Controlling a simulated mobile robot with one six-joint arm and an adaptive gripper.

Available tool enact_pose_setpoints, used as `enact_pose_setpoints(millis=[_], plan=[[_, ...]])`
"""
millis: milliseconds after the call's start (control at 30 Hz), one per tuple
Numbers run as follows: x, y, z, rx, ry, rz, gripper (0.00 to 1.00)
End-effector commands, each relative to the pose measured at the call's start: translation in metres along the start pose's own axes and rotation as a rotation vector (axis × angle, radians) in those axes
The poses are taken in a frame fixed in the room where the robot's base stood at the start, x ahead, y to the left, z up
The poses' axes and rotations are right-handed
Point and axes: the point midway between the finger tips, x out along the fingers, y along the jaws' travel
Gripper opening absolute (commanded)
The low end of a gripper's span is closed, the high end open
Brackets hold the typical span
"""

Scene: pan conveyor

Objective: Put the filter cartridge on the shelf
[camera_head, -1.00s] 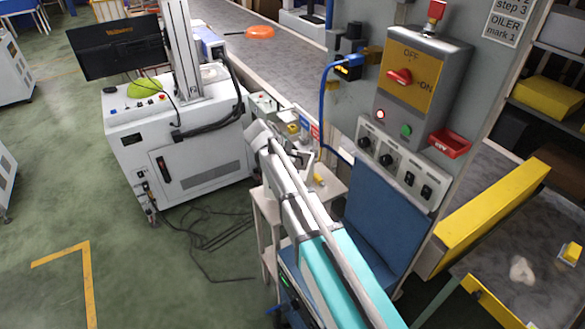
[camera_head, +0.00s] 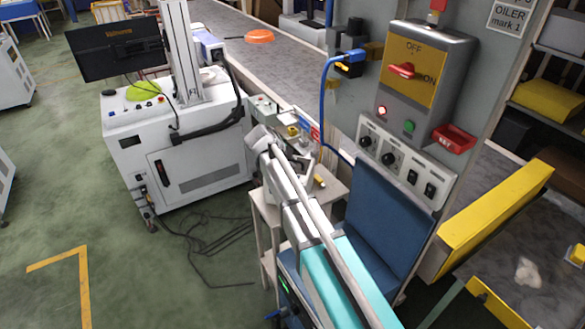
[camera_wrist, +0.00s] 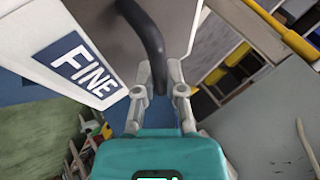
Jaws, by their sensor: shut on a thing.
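In the wrist view my gripper (camera_wrist: 162,88) is shut on a black curved handle (camera_wrist: 152,40), which runs between its two fingers. The handle seems to belong to a pale box-shaped body with a blue "FINE" label (camera_wrist: 78,66), which I take for the filter cartridge. The label is tilted and fills the upper left. In the head view my arm reaches forward over a small table (camera_head: 332,192); its end and the held thing are mostly hidden behind the arm. A shelf rack (camera_head: 552,122) with yellow bins stands at the right edge of the head view.
A control panel (camera_head: 425,65) with a red switch stands right of my arm, above a blue panel (camera_head: 378,215). A white machine cart (camera_head: 180,155) stands left, with cables on the floor. A yellow beam (camera_head: 495,215) and a grey tabletop (camera_head: 545,245) lie right.

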Motion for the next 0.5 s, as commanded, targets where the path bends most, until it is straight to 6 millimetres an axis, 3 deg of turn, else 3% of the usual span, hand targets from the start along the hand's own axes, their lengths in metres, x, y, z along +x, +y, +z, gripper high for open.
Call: enact_pose_setpoints(millis=[133,500], plan=[[0.0083,0.0059,0.0034,0.0,0.001,-0.001,0.0],[0.0085,0.0064,0.0039,0.0,0.001,-0.001,0.0]])
